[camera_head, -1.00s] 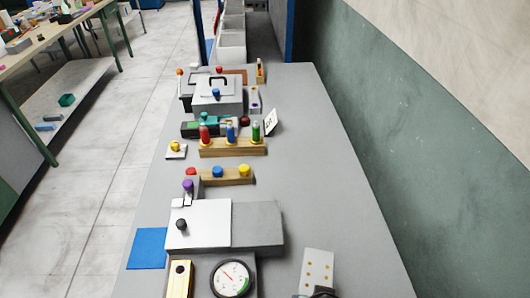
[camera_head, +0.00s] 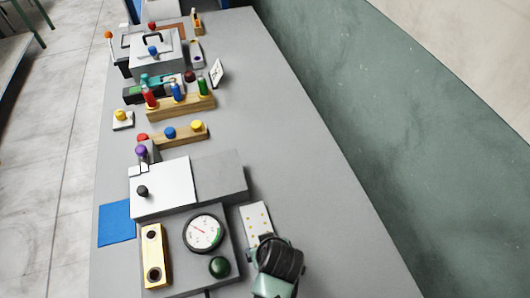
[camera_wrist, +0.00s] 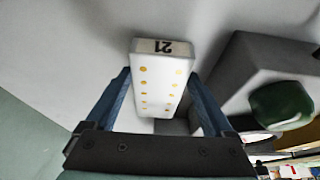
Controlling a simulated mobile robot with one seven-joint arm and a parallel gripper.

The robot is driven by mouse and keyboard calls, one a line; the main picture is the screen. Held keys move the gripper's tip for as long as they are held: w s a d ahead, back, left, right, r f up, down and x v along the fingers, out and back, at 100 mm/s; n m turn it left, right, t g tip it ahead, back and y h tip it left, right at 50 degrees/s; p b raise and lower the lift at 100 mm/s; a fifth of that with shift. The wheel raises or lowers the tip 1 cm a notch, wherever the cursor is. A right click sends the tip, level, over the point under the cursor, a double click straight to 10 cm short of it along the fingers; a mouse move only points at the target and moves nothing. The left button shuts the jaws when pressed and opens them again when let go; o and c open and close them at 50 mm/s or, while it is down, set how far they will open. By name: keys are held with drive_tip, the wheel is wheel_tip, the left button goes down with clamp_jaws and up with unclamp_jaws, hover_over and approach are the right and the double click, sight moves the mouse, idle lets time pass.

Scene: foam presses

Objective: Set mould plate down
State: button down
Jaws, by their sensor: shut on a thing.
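The mould plate (camera_head: 256,222) is a pale, flat bar with rows of gold dots. In the wrist view, the plate (camera_wrist: 160,88) shows the number 21 on its end and sits between the fingers. My gripper (camera_wrist: 158,78) is shut on it. In the head view, my gripper (camera_head: 270,243) is at the plate's near end and hides that end. The plate is just right of the gauge press (camera_head: 182,275), near the bench surface. I cannot tell whether it touches the bench.
The press carries a dial gauge (camera_head: 204,232), a dark green knob (camera_head: 219,267) and a brass block (camera_head: 155,257). A white plate with a black knob (camera_head: 142,191) lies behind. A blue mat (camera_head: 116,224) is at left. Wooden racks (camera_head: 180,107) stand farther back. The grey bench (camera_head: 310,190) is clear at right.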

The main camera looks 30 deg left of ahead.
drive_tip(key=shift+f, duration=0.1)
unclamp_jaws()
drive_tip(key=v, duration=1.2)
